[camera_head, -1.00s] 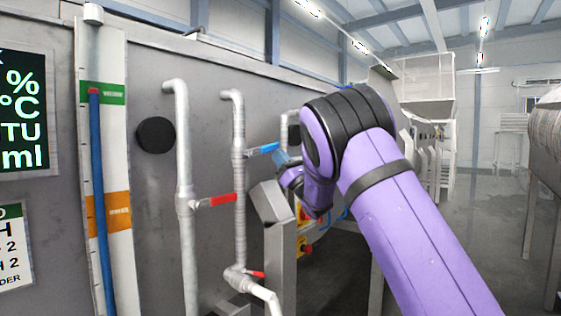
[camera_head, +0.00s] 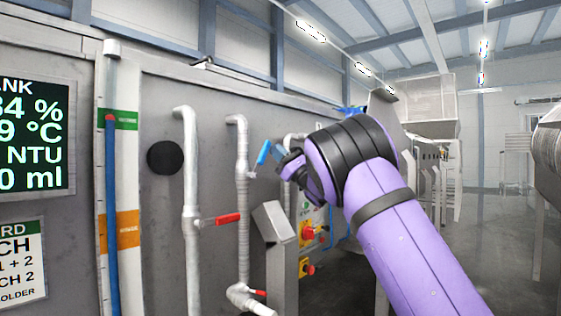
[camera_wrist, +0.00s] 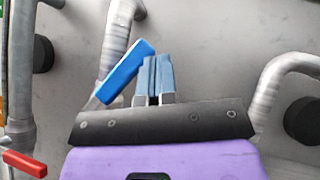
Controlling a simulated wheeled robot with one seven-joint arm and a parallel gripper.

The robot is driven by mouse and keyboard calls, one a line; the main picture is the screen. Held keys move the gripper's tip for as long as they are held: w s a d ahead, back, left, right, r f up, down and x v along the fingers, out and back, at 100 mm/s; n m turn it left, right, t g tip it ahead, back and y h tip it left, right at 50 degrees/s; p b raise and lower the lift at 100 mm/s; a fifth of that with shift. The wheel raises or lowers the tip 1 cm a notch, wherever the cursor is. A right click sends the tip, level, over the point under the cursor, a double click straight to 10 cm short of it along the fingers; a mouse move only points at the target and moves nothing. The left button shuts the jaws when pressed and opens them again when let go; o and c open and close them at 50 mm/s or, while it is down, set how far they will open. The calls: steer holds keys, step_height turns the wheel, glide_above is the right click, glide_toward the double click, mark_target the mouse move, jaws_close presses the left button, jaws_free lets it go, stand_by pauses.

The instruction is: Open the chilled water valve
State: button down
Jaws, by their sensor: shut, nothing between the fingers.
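The blue valve handle (camera_head: 263,153) is on the second vertical pipe and tilts steeply, its free end up and to the right. It also shows in the wrist view (camera_wrist: 126,64), slanting up to the right. My gripper (camera_head: 280,150) is just right of the handle, its blue-grey fingers (camera_wrist: 157,68) shut together and empty. In the wrist view the fingers are right beside the handle's right side; I cannot tell whether they touch it.
A red handle (camera_head: 228,219) sits level on the left pipe (camera_head: 190,165), and another red handle (camera_head: 260,293) is lower down. A grey post (camera_head: 273,230) and control panel with red knobs (camera_head: 306,232) stand below my arm. Open floor (camera_head: 475,250) lies to the right.

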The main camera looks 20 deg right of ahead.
mark_target(268, 141)
steer(key=shift+s+a+r, duration=0.4)
steer(key=shift+a+r, duration=0.15)
steer(key=shift+s+a+r, duration=0.35)
steer(key=shift+a+r, duration=0.2)
steer(key=shift+s+a+r, duration=0.5)
steer(key=shift+s+a, duration=0.1)
steer(key=shift+a, duration=0.25)
